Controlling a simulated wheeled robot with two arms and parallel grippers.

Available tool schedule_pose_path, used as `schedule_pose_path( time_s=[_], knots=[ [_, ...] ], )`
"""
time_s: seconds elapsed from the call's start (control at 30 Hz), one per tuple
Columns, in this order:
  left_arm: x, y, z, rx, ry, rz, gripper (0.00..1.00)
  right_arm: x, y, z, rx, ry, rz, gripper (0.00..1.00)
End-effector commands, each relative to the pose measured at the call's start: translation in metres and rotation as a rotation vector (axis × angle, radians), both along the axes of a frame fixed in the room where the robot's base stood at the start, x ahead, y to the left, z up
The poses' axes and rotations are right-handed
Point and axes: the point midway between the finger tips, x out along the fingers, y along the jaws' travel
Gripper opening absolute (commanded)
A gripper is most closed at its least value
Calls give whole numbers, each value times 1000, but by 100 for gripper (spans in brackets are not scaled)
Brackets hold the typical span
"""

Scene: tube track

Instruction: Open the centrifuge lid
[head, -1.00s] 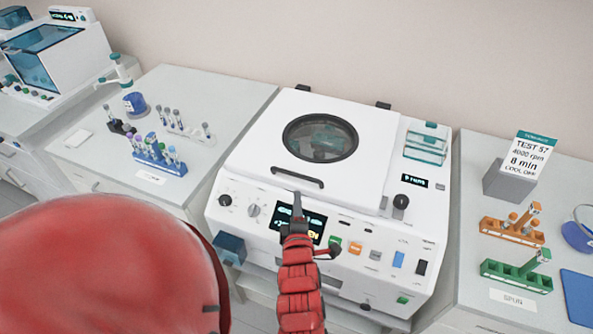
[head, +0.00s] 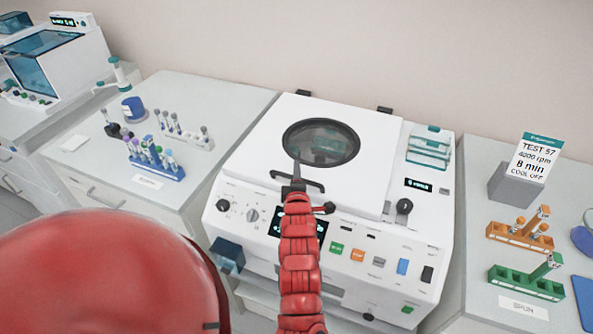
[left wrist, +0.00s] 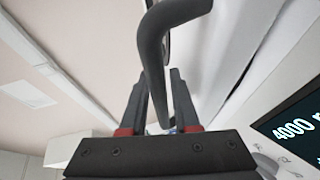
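The white centrifuge (head: 345,215) stands in the middle, with its lid (head: 262,150) down. The lid has a round dark window (head: 321,143) and a dark bar handle (head: 314,187) at its front edge. My left gripper (head: 297,170) is at the handle, overlapping its middle in the head view. In the left wrist view the two fingers of my left gripper (left wrist: 160,98) stand apart, with the dark curved handle (left wrist: 150,50) reaching down between them. I cannot tell whether the fingers touch it. My right gripper is not in view.
A front panel with buttons and a knob (head: 404,206) surrounds my arm. Tube racks stand on the left bench, including a blue one (head: 160,165). Orange (head: 518,236) and green (head: 525,284) racks and a sign (head: 531,160) stand on the right bench.

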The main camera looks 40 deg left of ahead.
Motion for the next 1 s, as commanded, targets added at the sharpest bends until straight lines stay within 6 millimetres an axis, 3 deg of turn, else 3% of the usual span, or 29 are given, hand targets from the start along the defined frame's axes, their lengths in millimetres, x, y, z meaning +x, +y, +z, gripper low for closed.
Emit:
schedule_pose_path(
  time_s=[0.33,0.5,1.0],
  knots=[
    [3,2,-2,-2,2,-1,30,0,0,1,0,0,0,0],
    [3,2,-2,-2,2,-1,0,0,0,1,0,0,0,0],
    [2,1,-3,-2,5,-1,0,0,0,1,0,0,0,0]
  ],
)
